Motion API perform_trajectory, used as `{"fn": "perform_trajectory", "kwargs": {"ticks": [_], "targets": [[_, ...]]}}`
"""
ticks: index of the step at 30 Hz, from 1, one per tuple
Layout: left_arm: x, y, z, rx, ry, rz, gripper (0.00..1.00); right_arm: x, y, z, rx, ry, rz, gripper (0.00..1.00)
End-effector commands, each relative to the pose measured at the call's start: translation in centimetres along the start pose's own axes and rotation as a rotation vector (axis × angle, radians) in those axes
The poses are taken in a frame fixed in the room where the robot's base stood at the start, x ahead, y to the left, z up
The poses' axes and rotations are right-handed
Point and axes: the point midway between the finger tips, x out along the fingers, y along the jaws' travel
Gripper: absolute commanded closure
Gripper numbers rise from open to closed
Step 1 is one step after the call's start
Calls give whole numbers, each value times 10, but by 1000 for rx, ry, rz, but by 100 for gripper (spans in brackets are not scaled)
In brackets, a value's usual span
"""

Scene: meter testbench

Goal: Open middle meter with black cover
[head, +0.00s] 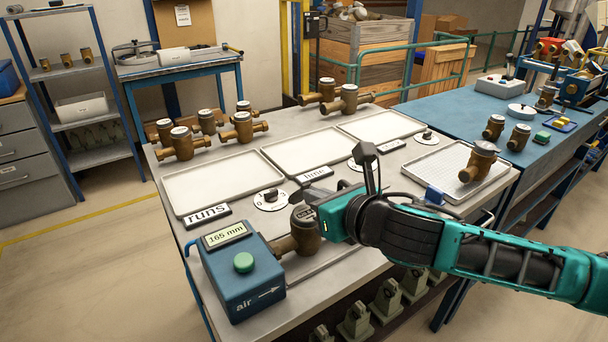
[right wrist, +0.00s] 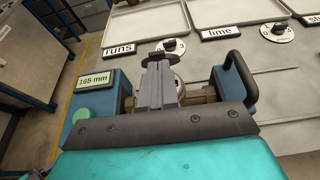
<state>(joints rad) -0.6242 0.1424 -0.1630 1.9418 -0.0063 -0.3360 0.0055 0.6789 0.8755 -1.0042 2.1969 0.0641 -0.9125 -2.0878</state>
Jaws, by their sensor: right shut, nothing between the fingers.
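A brass meter (head: 297,241) sits at the front of the bench, beside the blue air box (head: 240,270) that reads 165 mm. My right gripper (head: 308,212) is at the top of this meter, its fingers shut and empty. In the right wrist view the shut fingers (right wrist: 157,75) cover much of the meter (right wrist: 195,97); a pale round part of its top shows beside them. A dark piece lies at the fingertips; I cannot tell whether it is the cover or how far it is open. My left gripper is not in view.
Several brass meters stand at the bench's back edge. Empty white trays (head: 225,183) lie behind the knobs and the "runs" label (head: 207,214). A blue block (head: 434,195) stands behind my right arm.

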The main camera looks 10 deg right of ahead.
Motion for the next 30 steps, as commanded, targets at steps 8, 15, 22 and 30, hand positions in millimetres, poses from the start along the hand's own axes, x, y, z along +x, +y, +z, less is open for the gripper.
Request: {"fn": "perform_trajectory", "kwargs": {"ticks": [8,15,22,30], "targets": [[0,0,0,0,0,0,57,11,0,10,0,-2,0,100],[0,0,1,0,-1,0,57,21,1,16,0,-2,1,100],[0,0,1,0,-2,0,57,30,1,20,0,-2,1,100],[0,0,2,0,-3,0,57,36,0,22,0,0,1,100]]}}
